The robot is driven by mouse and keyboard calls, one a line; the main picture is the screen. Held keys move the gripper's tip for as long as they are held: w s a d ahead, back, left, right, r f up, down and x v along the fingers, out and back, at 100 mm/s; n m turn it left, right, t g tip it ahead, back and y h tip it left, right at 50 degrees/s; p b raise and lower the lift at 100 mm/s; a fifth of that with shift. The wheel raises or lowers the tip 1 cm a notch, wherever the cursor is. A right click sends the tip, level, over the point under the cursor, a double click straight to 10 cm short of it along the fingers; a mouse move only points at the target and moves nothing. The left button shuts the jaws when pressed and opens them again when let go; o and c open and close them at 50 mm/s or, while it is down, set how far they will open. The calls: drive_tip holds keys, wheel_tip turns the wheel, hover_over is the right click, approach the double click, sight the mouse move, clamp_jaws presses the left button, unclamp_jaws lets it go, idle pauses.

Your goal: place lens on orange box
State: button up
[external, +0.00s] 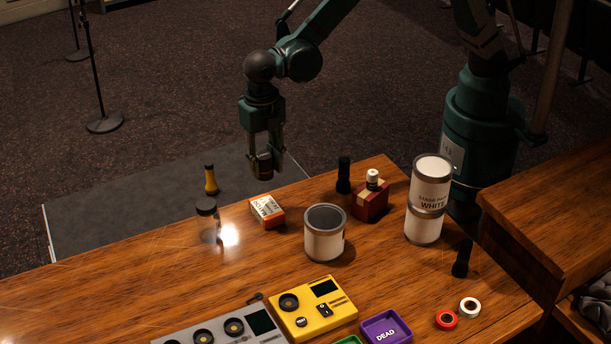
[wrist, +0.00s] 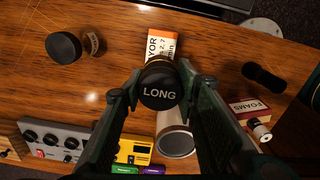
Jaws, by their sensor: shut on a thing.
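My gripper (external: 266,168) points down, shut on a dark cylindrical lens (wrist: 159,88) whose near end reads "LONG" in the wrist view. In the external view the lens (external: 265,158) shows between the fingers, held in the air. The orange box (external: 267,210), with a white printed label, lies on the wooden desk below my gripper in the external view. In the wrist view the box (wrist: 176,45) shows just beyond the lens, which covers part of it. The lens and box look apart, with a gap between them in the external view.
A dark-lidded jar (external: 207,220) and a yellow-and-black item (external: 211,180) stand left of the box. A yellow device (external: 318,312) lies in front.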

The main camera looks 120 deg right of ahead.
drive_tip(key=shift+f, duration=0.25)
drive_tip(key=shift+f, duration=0.1)
hover_over(267, 207)
drive_tip(key=shift+f, duration=3.05)
drive_tip(key=shift+s+f, duration=0.1)
drive_tip(key=shift+f, duration=1.75)
drive_tip(key=shift+f, duration=0.2)
drive_tip(key=o, duration=1.1)
drive_tip(key=shift+r, duration=0.25)
